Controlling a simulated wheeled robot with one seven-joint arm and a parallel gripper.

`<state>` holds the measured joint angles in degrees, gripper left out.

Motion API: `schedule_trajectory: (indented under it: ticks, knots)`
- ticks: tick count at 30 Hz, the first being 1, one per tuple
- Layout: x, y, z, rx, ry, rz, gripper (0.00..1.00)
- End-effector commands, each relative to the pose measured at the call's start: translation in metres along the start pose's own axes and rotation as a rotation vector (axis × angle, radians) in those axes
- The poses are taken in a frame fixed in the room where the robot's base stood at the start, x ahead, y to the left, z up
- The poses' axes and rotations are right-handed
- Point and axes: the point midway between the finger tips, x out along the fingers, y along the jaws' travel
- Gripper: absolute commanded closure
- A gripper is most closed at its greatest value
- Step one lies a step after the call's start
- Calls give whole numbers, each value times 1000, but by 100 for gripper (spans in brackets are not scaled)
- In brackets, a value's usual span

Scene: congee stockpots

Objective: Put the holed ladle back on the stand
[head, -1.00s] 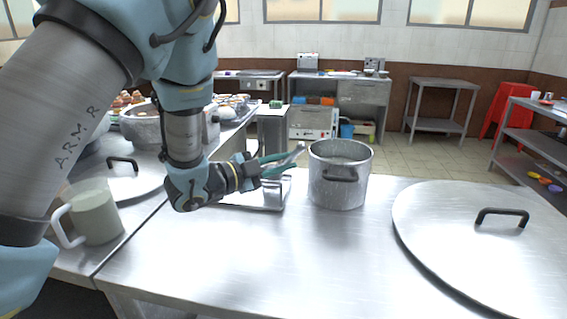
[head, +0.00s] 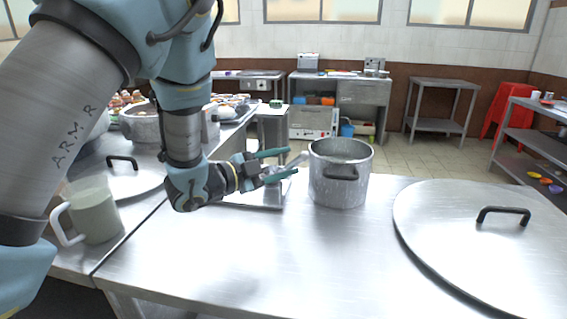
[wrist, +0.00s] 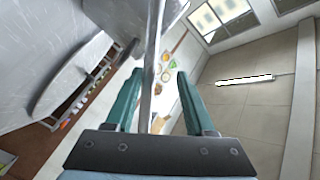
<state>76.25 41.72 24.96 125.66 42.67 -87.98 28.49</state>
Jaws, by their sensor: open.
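My gripper (head: 294,162) is open, with its two teal fingers apart, above the back of the metal table and left of the pot. A slim metal handle, seemingly the holed ladle's (wrist: 151,65), runs between the fingers in the wrist view, with gaps on both sides. Its pale end (head: 299,158) shows between the fingertips in the head view. The ladle's holed bowl cannot be made out. The stand (head: 273,195), a low shiny metal piece, is on the table just below and behind my gripper and is partly hidden by it. I cannot tell how the ladle rests on it.
A grey stockpot (head: 339,185) stands just right of my gripper. A large lid (head: 480,240) with a black handle lies at the right. A pale green mug (head: 93,215) stands at the left, near another lid (head: 135,180). The table's front middle is clear.

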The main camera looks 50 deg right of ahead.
Motion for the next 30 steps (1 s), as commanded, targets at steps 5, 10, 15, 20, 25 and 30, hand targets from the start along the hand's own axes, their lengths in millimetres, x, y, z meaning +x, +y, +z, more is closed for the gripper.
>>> schedule_trajectory:
  ticks: [5,10,15,20,25,30]
  knots:
    - [-2,0,1,-1,-1,0,46]
    - [-21,0,2,0,-3,-3,46]
    - [-55,1,3,-1,-3,-4,46]
    - [-84,1,2,-1,-2,-4,46]
    - [-103,0,1,1,-2,-2,46]
    - [-109,0,0,0,0,0,46]
